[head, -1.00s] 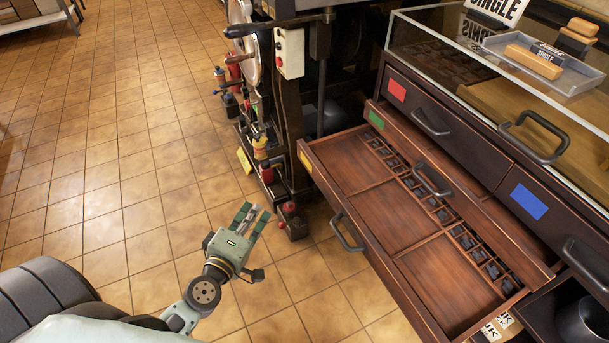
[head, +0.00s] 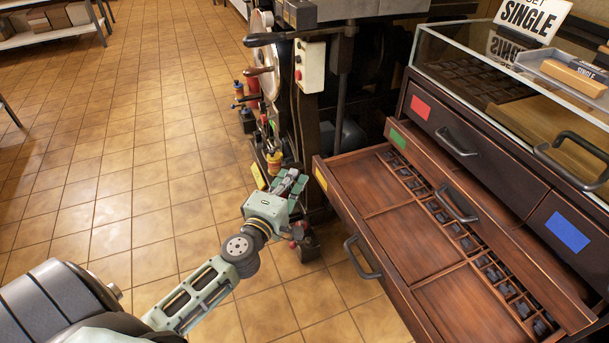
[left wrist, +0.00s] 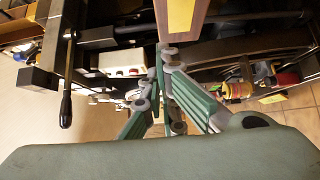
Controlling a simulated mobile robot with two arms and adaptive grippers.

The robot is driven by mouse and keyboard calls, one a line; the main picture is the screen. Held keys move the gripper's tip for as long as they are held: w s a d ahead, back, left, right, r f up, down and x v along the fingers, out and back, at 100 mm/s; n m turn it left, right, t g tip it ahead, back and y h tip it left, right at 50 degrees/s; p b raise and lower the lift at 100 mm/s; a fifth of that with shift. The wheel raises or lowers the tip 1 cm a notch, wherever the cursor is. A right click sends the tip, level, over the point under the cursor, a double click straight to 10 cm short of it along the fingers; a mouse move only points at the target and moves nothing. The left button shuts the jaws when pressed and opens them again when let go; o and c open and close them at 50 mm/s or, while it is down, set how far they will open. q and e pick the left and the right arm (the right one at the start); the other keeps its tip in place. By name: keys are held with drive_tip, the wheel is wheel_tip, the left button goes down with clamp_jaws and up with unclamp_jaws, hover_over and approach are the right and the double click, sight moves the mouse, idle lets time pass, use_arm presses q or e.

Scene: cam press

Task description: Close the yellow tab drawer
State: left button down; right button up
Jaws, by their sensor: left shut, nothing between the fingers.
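The yellow tab drawer (head: 405,232) is pulled out of the dark wooden cabinet, showing its wooden compartments and a row of small dark pieces. Its yellow tab (head: 320,179) is at the left end of its front, and a grey handle (head: 362,258) is on that front. My left gripper (head: 293,183) is shut and empty, just left of the tab end of the drawer. In the left wrist view the shut fingers (left wrist: 167,50) point toward the drawer's end with its yellow tab (left wrist: 181,14); whether they touch is unclear. My right gripper is not visible.
A drawer with a green tab (head: 398,138) lies just above the open drawer. Drawers with red (head: 420,108) and blue (head: 567,231) tabs are higher. A dark machine (head: 310,80) with levers stands behind my left gripper. Tiled floor (head: 120,190) is clear at left.

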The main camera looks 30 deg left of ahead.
use_arm(q)
drive_tip(key=w+d, duration=0.2)
drive_tip(key=shift+w+d, duration=0.25)
drive_tip(key=shift+w, duration=0.05)
